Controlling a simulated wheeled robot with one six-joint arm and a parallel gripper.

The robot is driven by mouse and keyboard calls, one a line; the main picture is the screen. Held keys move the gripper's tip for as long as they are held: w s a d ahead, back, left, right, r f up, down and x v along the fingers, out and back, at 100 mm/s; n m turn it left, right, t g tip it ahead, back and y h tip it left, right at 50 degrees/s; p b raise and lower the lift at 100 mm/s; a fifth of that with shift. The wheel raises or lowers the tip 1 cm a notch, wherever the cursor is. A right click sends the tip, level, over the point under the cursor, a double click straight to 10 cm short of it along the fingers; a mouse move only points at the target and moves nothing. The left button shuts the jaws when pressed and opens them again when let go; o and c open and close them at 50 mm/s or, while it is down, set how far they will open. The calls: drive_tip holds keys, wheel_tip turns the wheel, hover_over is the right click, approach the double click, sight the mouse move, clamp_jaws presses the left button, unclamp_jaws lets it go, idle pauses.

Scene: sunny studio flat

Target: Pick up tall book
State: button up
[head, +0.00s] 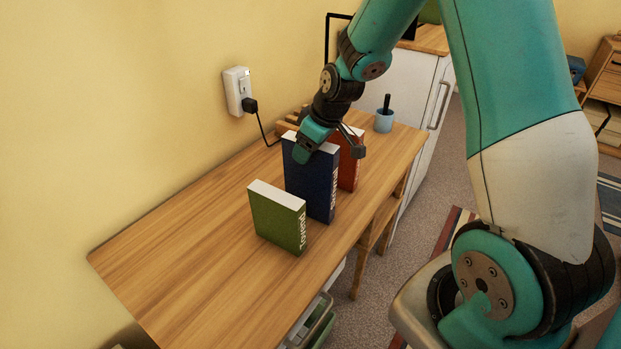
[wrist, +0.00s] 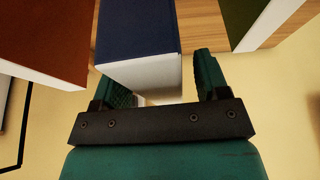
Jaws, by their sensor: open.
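The tall book is the blue one (head: 311,190), standing upright on the wooden table between a green book and a red book. In the wrist view the blue book (wrist: 138,30) shows its cover and its white page edge, at the upper middle. My gripper (head: 332,147) is open at the top of the blue book, and one finger hides part of its top edge. I cannot tell whether either finger touches the book.
A shorter green book (head: 276,220) stands in front of the blue one, and a red book (head: 351,165) stands behind. A blue cup (head: 384,121) is at the table's far end. A wall socket (head: 238,92) with a plugged cable is behind. The table's (head: 190,265) near left is clear.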

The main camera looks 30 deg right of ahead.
drive_tip(key=shift+f, duration=0.25)
idle(0.5)
drive_tip(key=shift+c, duration=0.5)
drive_tip(key=shift+w, duration=0.1)
clamp_jaws()
